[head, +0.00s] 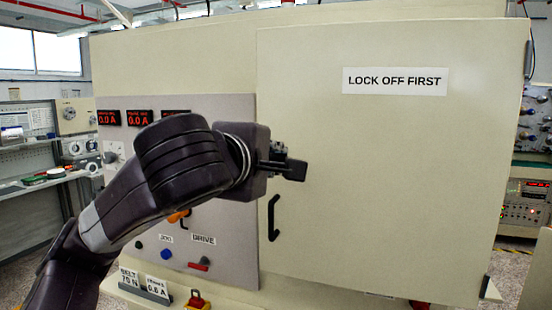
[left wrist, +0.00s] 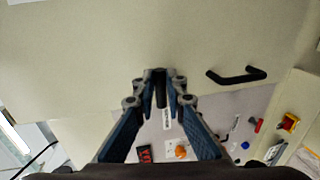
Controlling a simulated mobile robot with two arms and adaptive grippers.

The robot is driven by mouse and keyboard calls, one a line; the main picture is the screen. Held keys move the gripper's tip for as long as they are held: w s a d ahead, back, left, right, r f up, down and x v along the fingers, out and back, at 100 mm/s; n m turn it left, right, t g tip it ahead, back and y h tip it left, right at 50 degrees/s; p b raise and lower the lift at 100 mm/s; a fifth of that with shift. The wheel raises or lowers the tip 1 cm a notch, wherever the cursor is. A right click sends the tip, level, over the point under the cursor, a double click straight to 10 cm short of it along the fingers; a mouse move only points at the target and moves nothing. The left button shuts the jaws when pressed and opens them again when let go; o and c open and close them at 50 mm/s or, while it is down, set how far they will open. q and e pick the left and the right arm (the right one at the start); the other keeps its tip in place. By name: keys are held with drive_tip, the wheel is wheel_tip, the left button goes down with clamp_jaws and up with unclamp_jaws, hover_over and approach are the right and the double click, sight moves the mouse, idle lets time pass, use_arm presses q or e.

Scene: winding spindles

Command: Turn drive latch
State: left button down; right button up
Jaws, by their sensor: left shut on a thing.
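My left gripper (head: 278,164) is in front of the cream cabinet door near its left edge. In the left wrist view its fingers (left wrist: 160,82) are closed around a short black latch (left wrist: 161,92). In the head view the black latch (head: 296,171) shows just past the fingertips, partly hidden by them; its exact angle is hard to tell. The cabinet door (head: 400,180) looks shut and carries a "LOCK OFF FIRST" label (head: 394,81). My right gripper is in neither view.
A black door handle (head: 273,218) is just below the gripper. On the grey control panel (head: 240,235) are a red lever (head: 200,264) under "DRIVE", a blue button (head: 167,254) and red displays (head: 139,117). My left arm hides part of the panel. The door's right side is clear.

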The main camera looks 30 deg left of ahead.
use_arm(q)
drive_tip(key=shift+f, duration=0.1)
drive_tip(key=c, duration=2)
unclamp_jaws()
drive_tip(key=shift+o, duration=0.2)
drive_tip(key=v, duration=1.2)
